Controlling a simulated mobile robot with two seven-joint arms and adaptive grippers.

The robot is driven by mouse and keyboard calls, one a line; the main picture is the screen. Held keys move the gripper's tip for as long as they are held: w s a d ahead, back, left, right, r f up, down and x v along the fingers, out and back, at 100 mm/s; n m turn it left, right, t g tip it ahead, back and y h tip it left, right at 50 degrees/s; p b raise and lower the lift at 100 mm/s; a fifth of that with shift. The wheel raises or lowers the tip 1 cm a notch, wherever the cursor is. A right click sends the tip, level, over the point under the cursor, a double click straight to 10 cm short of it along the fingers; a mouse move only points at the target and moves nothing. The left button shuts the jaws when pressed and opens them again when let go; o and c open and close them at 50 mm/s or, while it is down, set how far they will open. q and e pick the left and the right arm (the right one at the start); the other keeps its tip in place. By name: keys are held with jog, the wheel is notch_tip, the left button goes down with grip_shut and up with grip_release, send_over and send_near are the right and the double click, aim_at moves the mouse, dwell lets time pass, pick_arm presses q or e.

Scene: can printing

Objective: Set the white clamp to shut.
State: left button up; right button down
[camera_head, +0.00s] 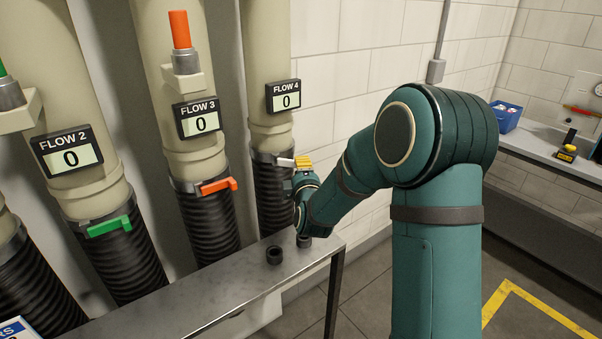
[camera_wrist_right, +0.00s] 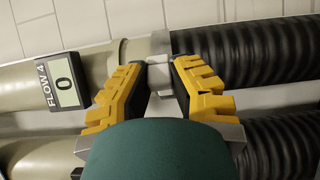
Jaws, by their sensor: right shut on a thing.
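The white clamp (camera_head: 285,162) is on the joint between the beige FLOW 4 pipe and its black ribbed hose. Its lever sticks out sideways from the pipe in the head view. My right gripper (camera_head: 303,162), with yellow fingers, is at the lever's right end. In the right wrist view, the white clamp (camera_wrist_right: 160,75) lies between the two yellow fingers of the right gripper (camera_wrist_right: 158,80), which is shut on it. My own green wrist hides the lower part of that view. My left gripper is not in view.
An orange clamp (camera_head: 218,186) is on the FLOW 3 pipe and a green clamp (camera_head: 110,226) on FLOW 2. The displays read 0. A blue bin (camera_head: 507,117) stands at right.

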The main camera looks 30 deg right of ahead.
jog(key=shift+w+d+n+y+b, duration=0.85)
jog(key=shift+n+y, duration=0.85)
jog(key=shift+y, duration=0.9)
jog(key=shift+w+d+n+y+b, duration=0.6)
jog(key=shift+w+n+y+b, duration=0.4)
jog(key=shift+n+y, duration=1.15)
jog(key=shift+w+d+n+y+b, duration=0.8)
jog(key=shift+n+y+b, duration=0.35)
jog(key=shift+y, duration=1.9)
jog(key=shift+a+r+g, duration=0.1)
jog(key=shift+g, duration=0.2)
jog(key=c, duration=1.1)
grip_release()
jog(key=shift+o, duration=1.4)
jog(key=shift+w, duration=0.1)
